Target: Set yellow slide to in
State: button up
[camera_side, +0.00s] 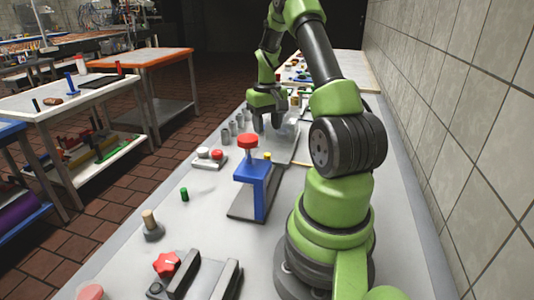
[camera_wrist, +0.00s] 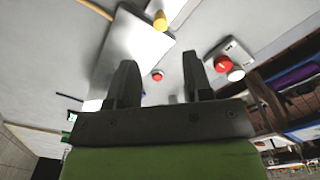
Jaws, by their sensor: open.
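My gripper (camera_side: 267,128) is open and empty above the bench, near a pale grey plate. In the wrist view its two dark fingers (camera_wrist: 158,75) stand apart. A small yellow piece (camera_side: 267,156) shows just behind the blue stand in the side view, partly hidden. The wrist view shows a yellow round knob (camera_wrist: 160,20) at the edge of a pale plate, clear of the fingers. It looks like the same piece, but I cannot be sure. Whether the slide is in or out cannot be told.
A blue stand (camera_side: 255,184) with a red knob (camera_side: 247,141) stands close by. A box with red and white buttons (camera_side: 210,158) lies to its left. A green cylinder (camera_side: 184,194), wooden peg (camera_side: 149,219) and red star knob (camera_side: 166,264) are nearer. A tiled wall is right.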

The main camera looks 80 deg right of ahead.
aim_at(267, 154)
notch_tip(267, 154, down, 9)
jog(key=shift+f, duration=0.1)
jog(key=shift+c, duration=0.4)
jog(key=shift+a, duration=0.1)
grip_shut()
